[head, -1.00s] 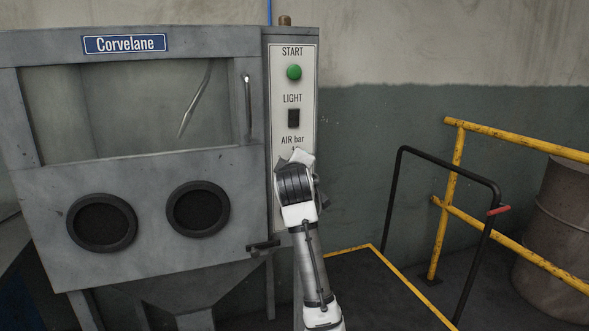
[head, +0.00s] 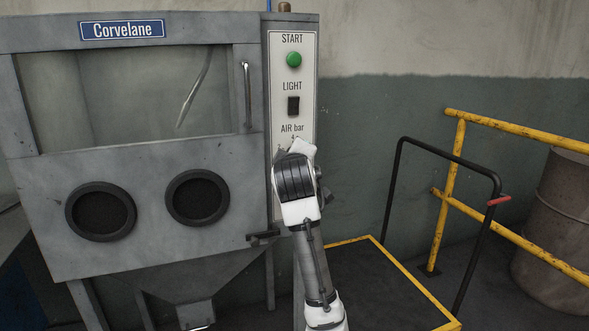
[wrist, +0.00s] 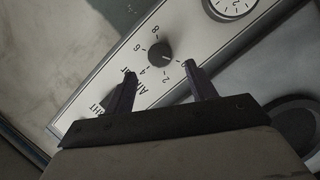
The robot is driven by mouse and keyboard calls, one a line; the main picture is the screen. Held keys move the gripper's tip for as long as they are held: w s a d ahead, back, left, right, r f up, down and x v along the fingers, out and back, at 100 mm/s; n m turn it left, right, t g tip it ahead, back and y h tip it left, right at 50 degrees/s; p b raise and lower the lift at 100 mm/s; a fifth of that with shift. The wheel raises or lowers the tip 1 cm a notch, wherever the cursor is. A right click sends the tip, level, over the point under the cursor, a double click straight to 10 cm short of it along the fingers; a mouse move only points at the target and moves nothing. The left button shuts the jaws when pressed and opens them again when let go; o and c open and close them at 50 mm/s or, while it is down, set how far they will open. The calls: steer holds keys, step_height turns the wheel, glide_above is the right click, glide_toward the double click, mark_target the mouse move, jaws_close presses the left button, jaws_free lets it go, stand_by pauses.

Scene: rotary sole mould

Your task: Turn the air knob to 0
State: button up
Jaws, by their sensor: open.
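The black round air knob (wrist: 160,52) sits on the white control panel, with printed numbers around it; the panel appears turned in the wrist view. A small pale mark shows on the knob's lower right side, but its exact reading is hard to tell. My gripper (wrist: 160,70) is open, its two dark fingers apart, one on each side below the knob. The right fingertip lies close to the number at the scale's right end. Whether the fingers touch the panel cannot be told. In the head view my gripper (head: 300,150) covers the knob, below the AIR bar label.
The panel (head: 309,70) also carries a green START button (head: 294,59) and a black LIGHT switch (head: 293,105). A round gauge (wrist: 233,5) lies beyond the knob. The grey cabinet (head: 150,240) stands left, yellow railings (head: 520,135) and a black rail (head: 450,165) right.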

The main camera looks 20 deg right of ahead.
steer(key=b+v, duration=0.1)
steer(key=v, duration=0.8)
